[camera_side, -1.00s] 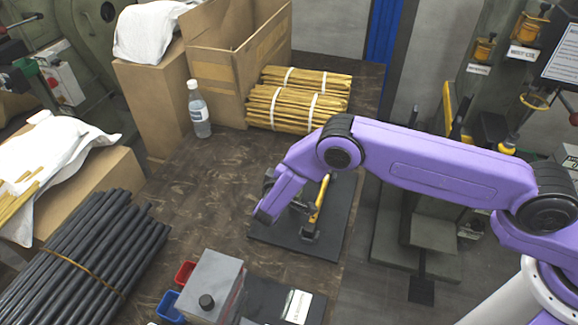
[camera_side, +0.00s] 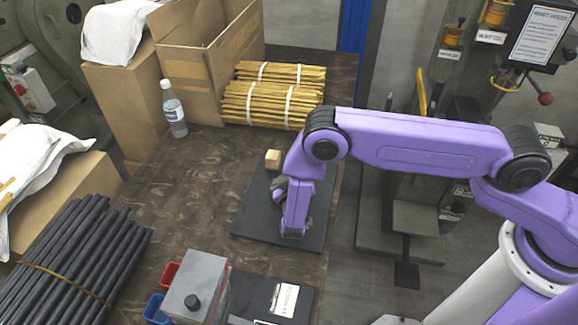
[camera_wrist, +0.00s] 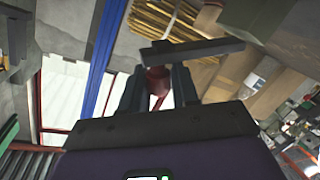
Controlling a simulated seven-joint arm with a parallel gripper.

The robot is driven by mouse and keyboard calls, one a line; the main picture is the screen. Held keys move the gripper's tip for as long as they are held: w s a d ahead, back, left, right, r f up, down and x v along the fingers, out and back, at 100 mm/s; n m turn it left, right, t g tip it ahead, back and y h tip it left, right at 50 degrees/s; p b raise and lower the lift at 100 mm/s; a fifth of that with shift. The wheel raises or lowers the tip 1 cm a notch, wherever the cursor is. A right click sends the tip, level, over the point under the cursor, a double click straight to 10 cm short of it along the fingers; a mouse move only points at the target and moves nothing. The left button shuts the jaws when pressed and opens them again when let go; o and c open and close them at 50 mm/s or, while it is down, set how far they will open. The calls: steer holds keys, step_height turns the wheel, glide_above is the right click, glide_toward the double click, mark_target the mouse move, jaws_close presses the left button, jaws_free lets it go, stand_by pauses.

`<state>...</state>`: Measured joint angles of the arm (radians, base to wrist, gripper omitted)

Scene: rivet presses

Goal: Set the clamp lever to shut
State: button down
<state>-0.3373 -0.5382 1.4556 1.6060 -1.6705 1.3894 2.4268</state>
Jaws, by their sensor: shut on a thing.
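The clamp lever's reddish grip (camera_wrist: 157,82) shows between my fingers in the wrist view. A dark grey bar (camera_wrist: 192,51) crosses just beyond the fingertips; I cannot tell whether it is part of the clamp. My gripper (camera_wrist: 158,74) is shut on the reddish grip, one finger on each side. In the side view the clamp stands on a dark plate (camera_side: 258,222), but my wrist and forearm hide the lever and the fingers there. The lever's angle cannot be read from these frames.
A small wooden block (camera_side: 273,159) is at the plate's back edge. A grey box (camera_side: 198,282) with red and blue bins stands in front. Bare tabletop is left of the plate.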

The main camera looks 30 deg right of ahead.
steer(key=shift+s+d+f, duration=0.45)
steer(key=shift+d+f, duration=0.05)
steer(key=shift+f, duration=0.2)
steer(key=shift+s+d+f, duration=0.4)
steer(key=shift+d+f, duration=0.1)
steer(key=shift+f, duration=0.15)
steer(key=shift+d+f, duration=0.1)
steer(key=c, duration=1)
jaws_free()
steer(key=v, duration=1.7)
steer(key=shift+s+a+r, duration=0.1)
steer(key=shift+a+r, duration=0.2)
steer(key=shift+a, duration=0.2)
